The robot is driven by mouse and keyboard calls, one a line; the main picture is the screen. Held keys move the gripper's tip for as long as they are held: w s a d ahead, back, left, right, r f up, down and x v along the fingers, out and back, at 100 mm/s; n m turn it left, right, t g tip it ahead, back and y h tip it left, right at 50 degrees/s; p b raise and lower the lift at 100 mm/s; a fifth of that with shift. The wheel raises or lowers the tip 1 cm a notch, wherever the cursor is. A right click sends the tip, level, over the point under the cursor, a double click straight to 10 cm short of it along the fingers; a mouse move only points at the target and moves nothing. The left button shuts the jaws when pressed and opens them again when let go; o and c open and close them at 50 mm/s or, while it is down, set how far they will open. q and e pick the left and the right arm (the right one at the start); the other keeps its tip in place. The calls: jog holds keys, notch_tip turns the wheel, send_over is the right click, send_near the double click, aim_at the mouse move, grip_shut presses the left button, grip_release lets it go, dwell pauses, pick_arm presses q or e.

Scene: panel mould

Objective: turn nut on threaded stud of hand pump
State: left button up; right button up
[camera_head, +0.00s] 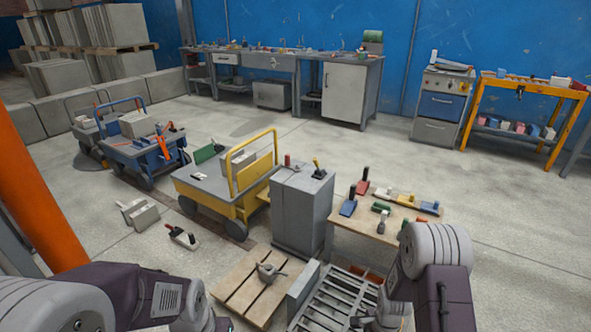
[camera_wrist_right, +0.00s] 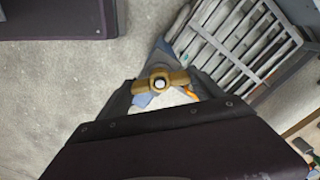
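In the right wrist view, a brass-coloured nut (camera_wrist_right: 175,78) with two wings sits around the pale round end of a stud (camera_wrist_right: 160,84). The dark fingers of my right gripper (camera_wrist_right: 163,88) stand apart, one on each side of the nut, near the wing ends. I cannot tell whether they touch it. Blue-grey and white surfaces show below the nut; most of the pump is hidden by my gripper. In the head view my right gripper (camera_head: 376,316) is low at the bottom edge, beside the slatted grate. My left arm comes in at lower left; its gripper is out of frame.
A slatted metal grate (camera_head: 335,303) lies left of my right gripper. A wooden pallet (camera_head: 240,282) with a grey part stands farther left. A grey cabinet (camera_head: 298,210) and a small table with tools (camera_head: 353,219) stand ahead.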

jog(key=o, duration=0.4)
notch_tip(320, 180, up, 9)
jog(key=p, duration=0.4)
jog(key=shift+r, duration=0.1)
